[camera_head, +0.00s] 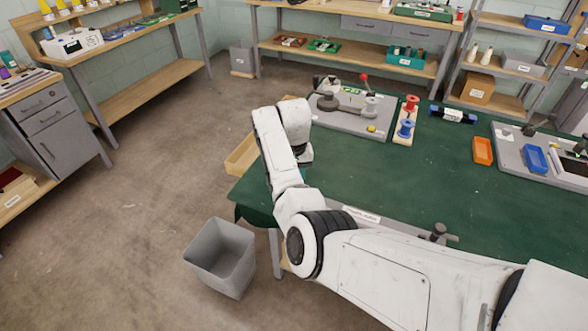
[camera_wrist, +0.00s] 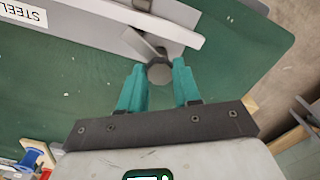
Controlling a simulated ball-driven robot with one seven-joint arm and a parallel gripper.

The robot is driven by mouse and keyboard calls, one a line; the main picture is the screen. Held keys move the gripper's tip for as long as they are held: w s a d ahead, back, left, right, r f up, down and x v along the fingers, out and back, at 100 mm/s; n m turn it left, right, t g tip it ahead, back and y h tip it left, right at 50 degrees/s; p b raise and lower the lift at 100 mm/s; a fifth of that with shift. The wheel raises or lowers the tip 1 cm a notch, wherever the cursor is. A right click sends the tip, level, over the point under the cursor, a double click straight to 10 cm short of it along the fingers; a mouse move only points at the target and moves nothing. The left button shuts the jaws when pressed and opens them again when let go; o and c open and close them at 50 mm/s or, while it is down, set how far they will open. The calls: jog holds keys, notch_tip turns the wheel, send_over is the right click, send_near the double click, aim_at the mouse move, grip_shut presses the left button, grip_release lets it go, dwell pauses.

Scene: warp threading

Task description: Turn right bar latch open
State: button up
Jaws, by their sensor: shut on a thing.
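My arm hides the held latch and my fingers there.
The green table (camera_head: 440,185) has clear cloth in the middle. A grey fixture plate (camera_head: 355,122) and a spool stand (camera_head: 403,138) with red and blue spools stand beyond my arm. An orange tray (camera_head: 483,151) lies to the right. A grey bin (camera_head: 222,255) stands on the floor.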

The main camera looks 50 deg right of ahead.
jog(key=n+p, duration=0.2)
jog(key=n, duration=0.3)
jog(key=shift+r, duration=0.1)
jog(key=shift+p, duration=0.3)
jog(key=shift+w, duration=0.1)
jog(key=o, duration=1.1)
jog(key=shift+c, duration=0.2)
notch_tip(320, 180, up, 11)
jog(key=shift+b, duration=0.35)
